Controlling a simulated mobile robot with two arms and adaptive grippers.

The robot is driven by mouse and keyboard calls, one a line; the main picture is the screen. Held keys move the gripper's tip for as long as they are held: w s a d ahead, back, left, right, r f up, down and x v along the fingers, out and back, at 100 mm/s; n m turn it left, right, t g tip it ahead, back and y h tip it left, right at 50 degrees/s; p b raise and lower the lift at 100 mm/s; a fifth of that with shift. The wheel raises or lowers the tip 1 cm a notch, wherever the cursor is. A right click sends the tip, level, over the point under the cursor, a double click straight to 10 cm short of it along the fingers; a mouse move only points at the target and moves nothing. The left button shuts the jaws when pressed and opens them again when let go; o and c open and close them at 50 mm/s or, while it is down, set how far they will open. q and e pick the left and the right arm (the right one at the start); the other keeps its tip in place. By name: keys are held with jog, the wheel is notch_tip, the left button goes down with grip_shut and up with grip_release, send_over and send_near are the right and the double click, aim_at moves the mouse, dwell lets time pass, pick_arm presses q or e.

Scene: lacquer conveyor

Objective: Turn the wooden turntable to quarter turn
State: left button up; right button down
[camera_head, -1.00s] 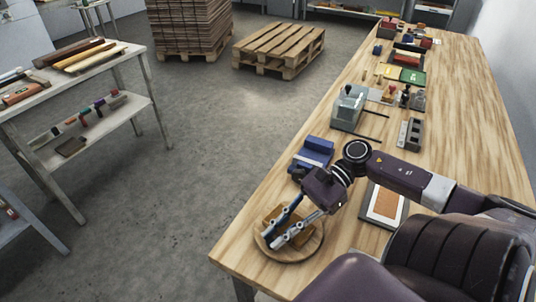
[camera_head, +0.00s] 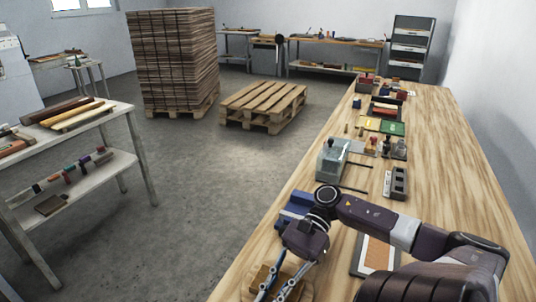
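The round wooden turntable (camera_head: 304,291) is at the near end of the long wooden bench, cut off by the bottom edge of the head view. A tan wooden block (camera_head: 261,277) stands on it. My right gripper (camera_head: 270,292) reaches down over the turntable from the right, its two fingers at the block. The fingertips are cut off by the frame edge, so I cannot tell if they grip the block. My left gripper is not in view.
A blue item (camera_head: 294,207) sits just behind my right wrist. A framed orange panel (camera_head: 376,254) lies to the right. A grey machine (camera_head: 331,160), a grey box (camera_head: 396,183) and stamps (camera_head: 394,146) stand farther along the bench (camera_head: 450,170). Its right side is clear.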

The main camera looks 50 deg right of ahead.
jog(key=shift+r, duration=0.1)
jog(key=c, duration=1.9)
grip_release()
jog(key=v, duration=1.2)
jog(key=shift+d, duration=0.1)
